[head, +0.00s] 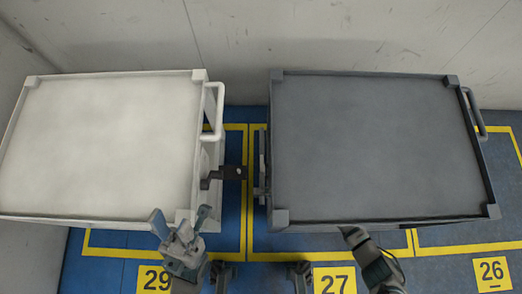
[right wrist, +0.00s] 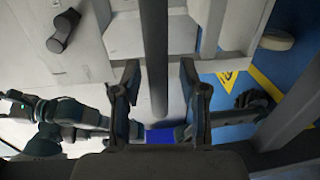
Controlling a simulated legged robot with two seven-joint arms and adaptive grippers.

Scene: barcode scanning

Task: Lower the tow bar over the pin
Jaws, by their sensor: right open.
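The dark tow bar (head: 231,173) sticks out from the right side of the white cart (head: 100,140) towards the grey cart (head: 375,150). My right gripper (head: 350,233) is in front of the grey cart. In the right wrist view it is open (right wrist: 158,85), and a long grey bar (right wrist: 155,50) appears between its fingers, contact unclear.
A white handle (head: 216,115) is on the white cart's right side, a dark one (head: 475,112) on the grey cart's. The blue floor (head: 240,145) has yellow lines and numbered bays. A wall stands behind the carts. A narrow gap separates the carts.

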